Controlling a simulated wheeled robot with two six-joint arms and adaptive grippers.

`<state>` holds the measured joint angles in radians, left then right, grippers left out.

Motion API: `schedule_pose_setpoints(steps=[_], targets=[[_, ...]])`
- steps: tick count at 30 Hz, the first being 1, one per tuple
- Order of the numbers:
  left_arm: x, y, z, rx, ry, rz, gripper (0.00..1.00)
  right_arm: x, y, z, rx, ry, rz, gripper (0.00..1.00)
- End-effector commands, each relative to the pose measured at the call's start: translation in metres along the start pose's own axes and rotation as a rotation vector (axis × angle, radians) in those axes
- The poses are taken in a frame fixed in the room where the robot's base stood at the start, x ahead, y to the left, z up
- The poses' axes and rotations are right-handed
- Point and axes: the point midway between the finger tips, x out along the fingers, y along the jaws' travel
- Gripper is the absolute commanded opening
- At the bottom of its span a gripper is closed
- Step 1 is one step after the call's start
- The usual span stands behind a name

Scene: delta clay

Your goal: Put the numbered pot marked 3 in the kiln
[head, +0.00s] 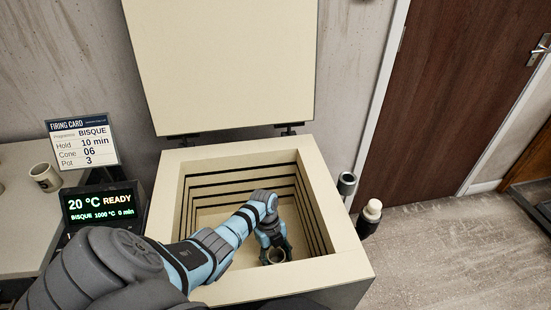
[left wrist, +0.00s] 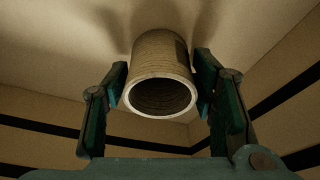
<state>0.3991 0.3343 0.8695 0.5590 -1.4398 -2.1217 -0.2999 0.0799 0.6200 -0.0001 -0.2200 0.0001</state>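A small brown ribbed pot (head: 277,256) is inside the kiln (head: 167,219), low in its chamber. In the left wrist view the pot (left wrist: 160,98) shows its round open mouth toward the camera. No number can be seen on it. My left gripper (head: 273,245) reaches down into the chamber. My right gripper is not in view.
The kiln lid (head: 222,60) stands open. A firing card (head: 83,142) reading Pot 3 and a display (head: 103,205) reading READY stand left of the kiln. A mug (head: 46,177) is on the side table.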

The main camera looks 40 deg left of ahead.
Motion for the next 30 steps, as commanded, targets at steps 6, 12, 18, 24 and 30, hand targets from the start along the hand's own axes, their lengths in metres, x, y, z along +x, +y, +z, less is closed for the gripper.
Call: schedule_pose_setpoints(steps=[6, 12, 18, 24, 30], targets=[[-0.001, 0.000, 0.000, 0.000, 0.000, 0.000, 0.64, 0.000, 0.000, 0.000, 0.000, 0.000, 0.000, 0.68], [-0.008, 0.000, -0.001, 0.000, -0.001, 0.000, 0.64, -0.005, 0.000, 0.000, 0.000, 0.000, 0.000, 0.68], [-0.057, -0.001, -0.001, 0.000, -0.004, -0.003, 0.64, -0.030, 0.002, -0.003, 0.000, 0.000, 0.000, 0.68], [-0.108, 0.000, -0.001, 0.001, -0.003, -0.001, 0.64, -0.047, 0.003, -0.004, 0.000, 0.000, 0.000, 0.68], [-0.123, 0.000, -0.001, -0.001, 0.000, 0.001, 0.64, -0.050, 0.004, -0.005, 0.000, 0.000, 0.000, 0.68]])
